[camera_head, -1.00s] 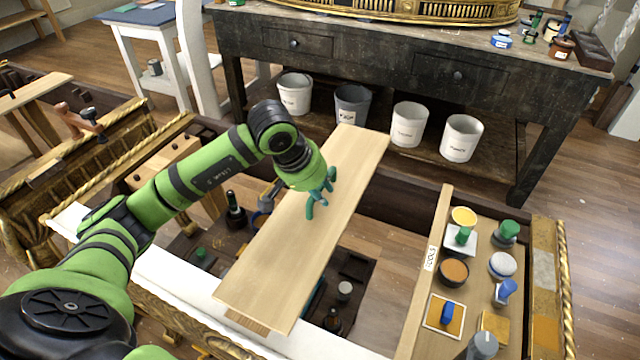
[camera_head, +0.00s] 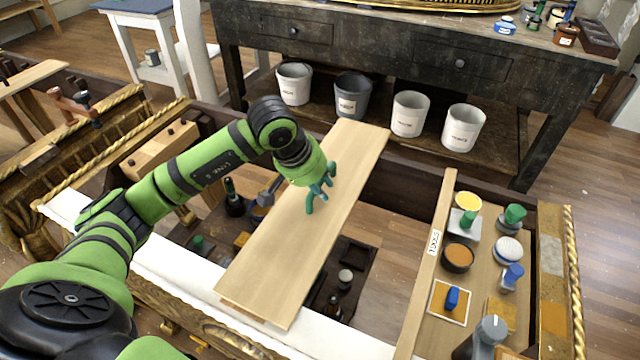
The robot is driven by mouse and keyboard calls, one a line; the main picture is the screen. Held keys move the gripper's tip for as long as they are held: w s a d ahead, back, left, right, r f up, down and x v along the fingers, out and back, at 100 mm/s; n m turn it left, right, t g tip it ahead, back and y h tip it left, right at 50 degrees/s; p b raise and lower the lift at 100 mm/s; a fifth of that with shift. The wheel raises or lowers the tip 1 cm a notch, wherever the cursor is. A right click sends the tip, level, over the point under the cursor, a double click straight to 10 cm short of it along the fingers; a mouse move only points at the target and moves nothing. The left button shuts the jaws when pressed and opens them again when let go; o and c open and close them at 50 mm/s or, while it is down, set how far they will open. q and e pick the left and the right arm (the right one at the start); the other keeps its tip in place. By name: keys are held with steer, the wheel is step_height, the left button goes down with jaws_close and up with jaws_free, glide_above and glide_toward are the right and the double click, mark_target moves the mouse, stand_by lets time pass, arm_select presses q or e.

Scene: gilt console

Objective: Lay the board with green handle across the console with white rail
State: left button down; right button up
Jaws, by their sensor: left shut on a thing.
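The long pale wooden board (camera_head: 290,255) lies slantwise over the open middle of the gilt console, in the head view. Its near end is over the white rail (camera_head: 185,272) and its far end is by the dark back edge. Whether it touches the rail or hangs just above cannot be told. My left gripper (camera_head: 318,190) points down at the board's upper middle and is shut on the teal-green handle (camera_head: 311,200), which it partly hides. My right gripper is out of view.
A tray marked TOOLS (camera_head: 430,265) with jars, brushes and pads fills the console's right side. Bottles (camera_head: 233,198) stand inside the console below the board. A dark workbench (camera_head: 400,55) with several buckets (camera_head: 409,114) on its lower shelf stands behind.

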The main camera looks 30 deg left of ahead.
arm_select(q)
steer(key=shift+f+b, duration=0.15)
steer(key=shift+b, duration=0.2)
stand_by(0.4)
steer(key=shift+c, duration=1)
jaws_free()
steer(key=shift+r+p, duration=2.6)
steer(key=shift+r, duration=1.9)
